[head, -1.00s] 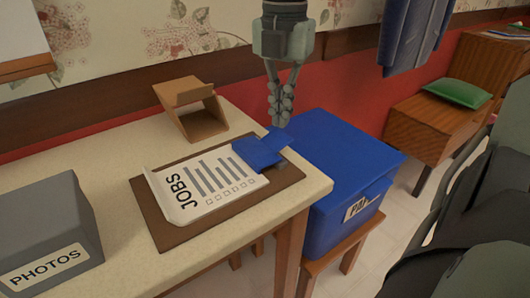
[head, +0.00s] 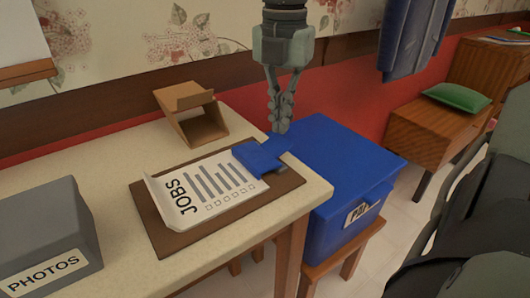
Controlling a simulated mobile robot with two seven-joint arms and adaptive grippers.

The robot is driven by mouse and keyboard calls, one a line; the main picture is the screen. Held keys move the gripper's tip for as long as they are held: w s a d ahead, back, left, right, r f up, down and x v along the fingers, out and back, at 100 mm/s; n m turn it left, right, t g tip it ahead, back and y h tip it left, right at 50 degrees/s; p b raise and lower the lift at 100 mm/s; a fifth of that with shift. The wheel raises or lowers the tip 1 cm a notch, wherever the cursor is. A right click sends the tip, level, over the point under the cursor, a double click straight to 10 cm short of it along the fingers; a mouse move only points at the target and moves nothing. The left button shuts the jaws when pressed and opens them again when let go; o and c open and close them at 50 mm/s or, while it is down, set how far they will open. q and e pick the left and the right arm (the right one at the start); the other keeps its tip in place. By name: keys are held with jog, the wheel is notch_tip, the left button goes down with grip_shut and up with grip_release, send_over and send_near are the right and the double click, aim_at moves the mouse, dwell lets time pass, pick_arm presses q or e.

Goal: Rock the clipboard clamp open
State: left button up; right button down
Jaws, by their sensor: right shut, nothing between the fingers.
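The brown clipboard (head: 165,231) lies on the cream table, with a curled white sheet marked JOBS (head: 208,186) on it. Its blue clamp (head: 259,157) sits at the right end, over the edge of the sheet, and its lever tab (head: 281,144) points to the back right. My right gripper (head: 281,128) points down with its fingers shut and empty. Its tips are just behind the lever tab and look very close to it; I cannot tell whether they touch. My left gripper is not in view.
A grey PHOTOS box (head: 42,225) stands at the front left of the table (head: 105,160). A cardboard stand (head: 197,120) is at the back. A blue bin (head: 340,165) stands on a wooden stool beyond the table's right edge. Blue cloth (head: 415,40) hangs at upper right.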

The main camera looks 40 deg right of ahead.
aim_at(280, 141)
jog(key=shift+f+b, duration=1.45)
jog(key=shift+f, duration=0.05)
dwell(1.0)
jog(key=shift+r+p, duration=2.05)
jog(key=shift+r, duration=1.55)
jog(key=shift+f, duration=0.1)
